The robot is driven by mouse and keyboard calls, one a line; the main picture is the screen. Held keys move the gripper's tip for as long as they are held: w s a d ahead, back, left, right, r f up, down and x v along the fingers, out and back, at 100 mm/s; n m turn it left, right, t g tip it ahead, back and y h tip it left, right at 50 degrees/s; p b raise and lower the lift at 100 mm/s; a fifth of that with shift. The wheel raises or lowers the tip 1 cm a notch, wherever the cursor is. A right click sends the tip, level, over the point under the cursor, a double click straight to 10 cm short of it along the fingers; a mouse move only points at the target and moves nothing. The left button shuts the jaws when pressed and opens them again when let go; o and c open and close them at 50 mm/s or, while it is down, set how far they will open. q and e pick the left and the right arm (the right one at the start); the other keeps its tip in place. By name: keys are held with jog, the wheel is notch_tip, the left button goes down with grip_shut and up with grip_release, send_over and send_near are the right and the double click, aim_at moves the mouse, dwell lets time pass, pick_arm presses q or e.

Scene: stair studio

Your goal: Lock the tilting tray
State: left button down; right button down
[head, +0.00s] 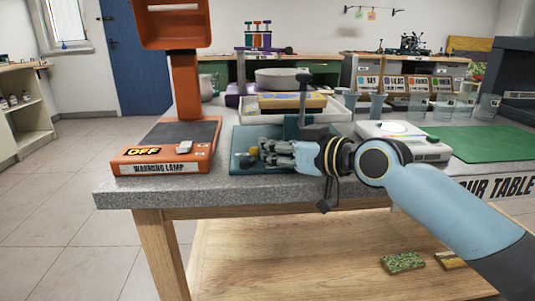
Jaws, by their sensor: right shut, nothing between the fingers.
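A teal board (243,136) lies on the grey speckled table, with a dark upright post (304,95) at its right. A white tray (262,112) holding a yellow block stands just behind it; I cannot tell which of these is the tilting tray. A small round dark knob with a yellow part (246,158) sits at the board's front left. My right gripper (268,153) reaches in from the right, low over the board. Its fingers are shut and empty, their tips close to the knob; I cannot tell whether they touch. The gripper and wrist hide part of the board. My left gripper is out of view.
An orange warming lamp (165,160) marked OFF stands left of the board. A white device with a round plate (405,140) and a green mat (475,145) lie to the right. Several clear cups (443,105) stand behind. The table's front edge (230,192) is close.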

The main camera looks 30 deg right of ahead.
jog(key=shift+s, duration=0.1)
jog(key=shift+s+d, duration=0.15)
jog(key=shift+s, duration=0.15)
jog(key=v, duration=0.5)
jog(key=shift+s+d, duration=0.15)
jog(key=shift+s, duration=0.05)
jog(key=shift+s+d+r, duration=0.1)
jog(key=shift+s+r, duration=0.1)
jog(key=shift+s, duration=0.45)
